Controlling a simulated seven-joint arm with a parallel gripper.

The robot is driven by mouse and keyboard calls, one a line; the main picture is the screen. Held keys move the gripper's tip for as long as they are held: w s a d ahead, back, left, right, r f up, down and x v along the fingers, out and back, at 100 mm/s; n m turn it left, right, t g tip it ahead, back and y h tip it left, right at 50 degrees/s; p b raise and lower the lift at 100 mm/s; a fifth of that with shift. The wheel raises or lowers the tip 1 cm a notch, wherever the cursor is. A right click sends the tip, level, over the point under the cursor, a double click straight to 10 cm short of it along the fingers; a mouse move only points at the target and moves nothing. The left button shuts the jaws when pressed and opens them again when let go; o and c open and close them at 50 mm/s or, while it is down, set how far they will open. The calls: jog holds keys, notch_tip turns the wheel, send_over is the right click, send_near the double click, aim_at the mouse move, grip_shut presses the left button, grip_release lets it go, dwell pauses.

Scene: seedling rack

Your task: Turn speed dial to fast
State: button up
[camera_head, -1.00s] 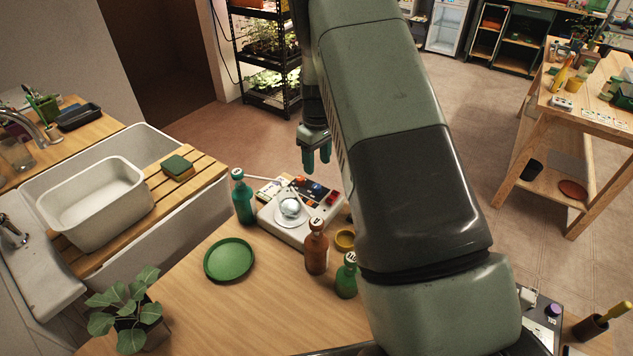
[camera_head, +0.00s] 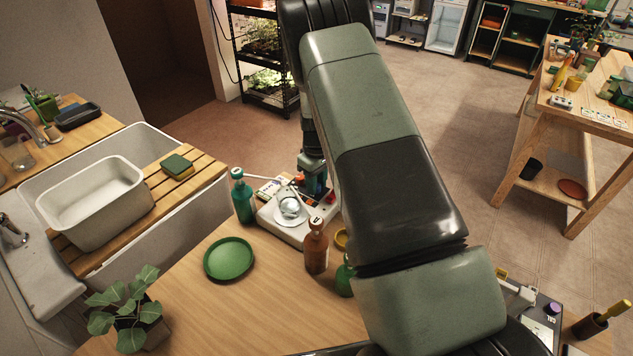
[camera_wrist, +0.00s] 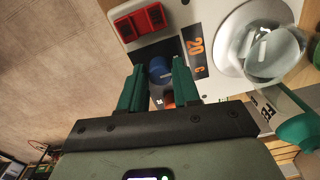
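The speed dial's unit is a white stirrer box (camera_head: 278,222) on the wooden counter, with a glass flask (camera_head: 291,205) on its round plate. In the wrist view its panel has a blue dial (camera_wrist: 159,69), an orange-red knob (camera_wrist: 168,99), a dark display (camera_wrist: 194,53) reading 20 C and a red rocker switch (camera_wrist: 139,23). My gripper (camera_head: 312,188) is low over the panel. In the wrist view my gripper (camera_wrist: 158,76) is open, its green fingers on either side of the blue dial. I cannot tell whether they touch it. The dial's markings are hidden.
A teal bottle (camera_head: 242,200) stands left of the box. A brown bottle (camera_head: 316,247) and a green bottle (camera_head: 345,277) stand in front of it. A green plate (camera_head: 229,259) lies on clear counter. A yellow dish (camera_head: 341,239) is partly behind my arm.

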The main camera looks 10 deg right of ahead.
grip_shut()
jog(key=shift+m, duration=0.4)
jog(key=m, duration=0.4)
jog(key=shift+m, duration=0.3)
jog(key=m, duration=0.5)
jog(key=shift+m, duration=0.3)
jog(key=m, duration=1.2)
jog(key=shift+m, duration=0.3)
